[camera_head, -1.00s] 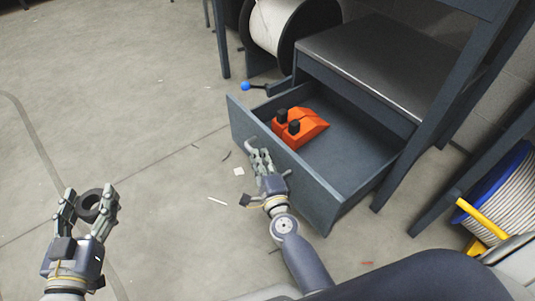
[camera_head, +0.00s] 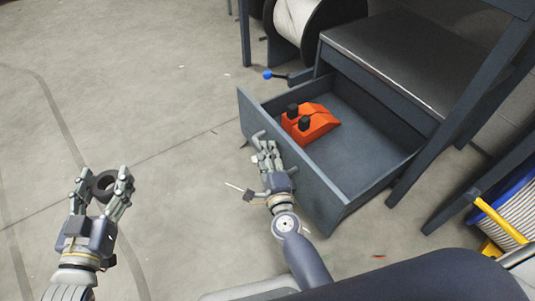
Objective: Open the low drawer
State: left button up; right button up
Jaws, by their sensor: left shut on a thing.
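The low drawer (camera_head: 305,187) is pulled out from under the dark bench (camera_head: 400,55), and its inside shows. Two orange things with black knobs (camera_head: 310,122) lie in it near the front. My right gripper (camera_head: 264,148) is at the outer face of the drawer front, by its handle (camera_head: 257,137). Whether its fingers are closed around the handle is not clear. My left gripper (camera_head: 104,180) is shut on a dark ring (camera_head: 103,184) and holds it over the floor at the left, away from the drawer.
A cable reel (camera_head: 298,22) stands behind the bench's left side, with a blue-knobbed lever (camera_head: 268,74) near it. Another reel with a blue rim (camera_head: 515,210) and a yellow part stands at the right. The floor at left is mostly clear, with small scraps.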

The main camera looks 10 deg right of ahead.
jog(key=shift+r, duration=0.1)
jog(key=s, duration=0.8)
jog(key=shift+a+r, duration=0.15)
jog(key=shift+r, duration=0.05)
jog(key=shift+f, duration=0.1)
dwell(0.4)
